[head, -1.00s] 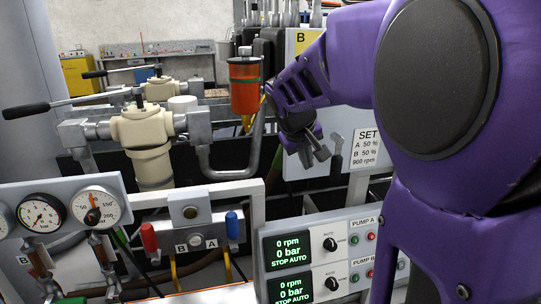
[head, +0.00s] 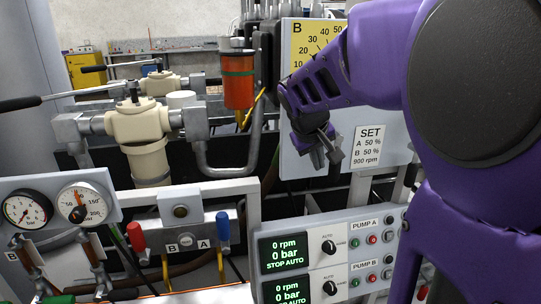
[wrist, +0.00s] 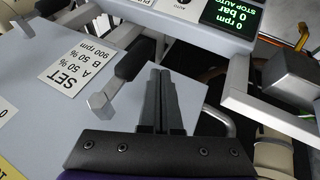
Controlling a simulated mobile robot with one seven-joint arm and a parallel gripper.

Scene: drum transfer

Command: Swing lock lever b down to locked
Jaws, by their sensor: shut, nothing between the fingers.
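A lever with a black grip (wrist: 130,62) and a grey metal end (wrist: 101,104) stands out from the grey scale panel in the wrist view. I see no label on it, so I cannot tell for certain that it is lock lever b. My gripper (wrist: 162,75) is shut and empty, its fingers just right of the black grip with a narrow gap in the picture. In the head view my gripper (head: 322,155) hangs in front of the grey panel, left of the SET label, and largely hides the lever. Whether they touch cannot be told.
The panel carries a yellow B scale (head: 316,42) and a SET label (head: 367,146). Below stands the pump control box (head: 330,250). An orange cylinder (head: 238,88), a bent grey pipe (head: 228,170) and a cream filter housing (head: 137,125) are to the left.

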